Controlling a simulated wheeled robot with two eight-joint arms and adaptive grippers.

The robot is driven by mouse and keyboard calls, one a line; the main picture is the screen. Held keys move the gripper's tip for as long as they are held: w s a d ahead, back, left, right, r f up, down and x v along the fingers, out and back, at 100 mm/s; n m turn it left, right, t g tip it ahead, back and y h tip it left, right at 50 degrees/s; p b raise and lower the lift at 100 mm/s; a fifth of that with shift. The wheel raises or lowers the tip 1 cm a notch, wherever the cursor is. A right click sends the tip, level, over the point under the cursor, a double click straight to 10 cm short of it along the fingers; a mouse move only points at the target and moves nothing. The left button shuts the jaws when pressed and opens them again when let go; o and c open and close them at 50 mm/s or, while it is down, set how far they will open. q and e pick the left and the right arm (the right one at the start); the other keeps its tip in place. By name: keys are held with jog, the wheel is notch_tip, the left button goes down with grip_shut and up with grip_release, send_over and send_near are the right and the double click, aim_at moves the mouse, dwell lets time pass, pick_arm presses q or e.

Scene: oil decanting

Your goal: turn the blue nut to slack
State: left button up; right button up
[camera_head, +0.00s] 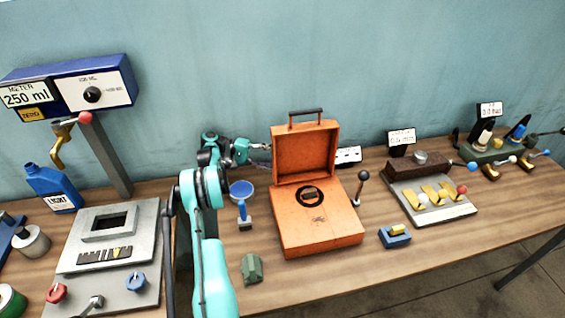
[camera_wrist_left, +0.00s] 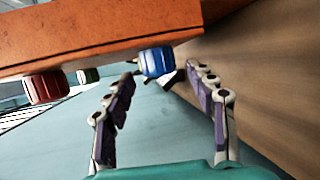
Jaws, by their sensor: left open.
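The blue nut (camera_wrist_left: 155,62) sticks out from an orange panel in the left wrist view, just ahead of the space between my left gripper's (camera_wrist_left: 162,82) fingers. The fingers are spread and hold nothing. Whether a fingertip touches the nut I cannot tell. In the head view my left gripper (camera_head: 262,152) is at the left edge of the raised lid of the orange case (camera_head: 318,225). The blue nut does not show there, hidden by the case. My right gripper is not in view.
A red knob (camera_wrist_left: 45,87) and a green knob (camera_wrist_left: 87,75) stand beside the blue nut. A blue funnel (camera_head: 241,190) and a blue-handled tool (camera_head: 243,214) are left of the case. A lever with a dark ball (camera_head: 362,175) is at its right. The wall is close behind.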

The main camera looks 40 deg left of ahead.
pick_arm(q)
jog(key=shift+x, duration=1.3)
jog(key=c, duration=1.2)
jog(key=g+y+p, duration=0.1)
jog(key=g+y, duration=0.1)
jog(key=shift+r+n+g+y+p, duration=0.15)
jog(key=shift+n+g+y+p, duration=0.15)
jog(key=shift+y+p, duration=0.1)
jog(key=shift+n+g+y+p, duration=0.4)
jog(key=shift+g+y+p, duration=0.65)
jog(key=shift+g+y, duration=0.45)
jog(key=shift+o, duration=0.2)
